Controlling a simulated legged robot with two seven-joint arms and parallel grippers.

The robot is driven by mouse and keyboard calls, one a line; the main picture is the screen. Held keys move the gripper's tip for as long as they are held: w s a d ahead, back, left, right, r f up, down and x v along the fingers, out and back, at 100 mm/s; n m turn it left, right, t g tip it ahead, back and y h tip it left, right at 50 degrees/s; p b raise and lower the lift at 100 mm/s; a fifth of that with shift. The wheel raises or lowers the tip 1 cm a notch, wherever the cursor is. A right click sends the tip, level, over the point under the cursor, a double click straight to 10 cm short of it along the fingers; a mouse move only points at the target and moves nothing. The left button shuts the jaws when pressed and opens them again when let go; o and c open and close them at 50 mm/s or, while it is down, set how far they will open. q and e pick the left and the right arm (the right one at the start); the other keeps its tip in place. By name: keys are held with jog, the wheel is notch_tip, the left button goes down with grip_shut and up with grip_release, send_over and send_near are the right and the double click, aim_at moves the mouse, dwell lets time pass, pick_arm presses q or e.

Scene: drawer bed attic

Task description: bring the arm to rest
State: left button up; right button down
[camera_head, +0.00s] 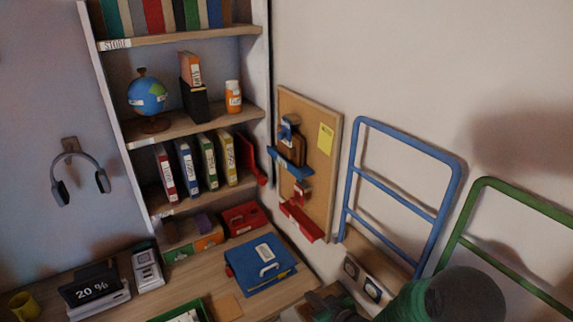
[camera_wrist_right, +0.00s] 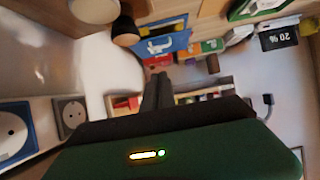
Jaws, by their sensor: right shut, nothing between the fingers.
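My right arm (camera_head: 462,296) comes in at the bottom right of the head view, with a green wrist part and a dark rounded link. My right gripper (camera_head: 322,300) shows dark at the bottom edge, partly cut off, near the desk's right end. In the right wrist view my right gripper (camera_wrist_right: 158,82) has its dark fingers together, with nothing between them. The view there is turned over. My left gripper is not in view.
A blue case (camera_head: 262,264) lies on the desk near my right gripper. Wall sockets (camera_head: 362,280), a blue frame (camera_head: 405,190) and a green frame (camera_head: 505,192) are close to the arm. A shelf (camera_head: 190,125) and corkboard (camera_head: 318,165) stand behind.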

jog(key=d+h+b, duration=0.1)
jog(key=s+d+f+g+h, duration=0.1)
jog(key=d, duration=0.1)
jog(key=s+d+f+m+h+b, duration=0.1)
jog(key=shift+s+d+g+b, duration=0.2)
jog(key=shift+d+g+b, duration=0.1)
jog(key=shift+d+b, duration=0.05)
jog(key=s+d+f+m+g+h+b, duration=0.1)
jog(key=s+d+m+g+b, duration=0.1)
jog(key=s, duration=0.8)
jog(key=s+d+m+g+h+b, duration=0.2)
jog(key=s+d+m+g+b, duration=0.1)
jog(key=s, duration=0.7)
jog(key=shift+s+d+f+g+b, duration=0.4)
jog(key=shift+d+g+b, duration=0.4)
jog(key=shift+d, duration=0.3)
dwell(0.3)
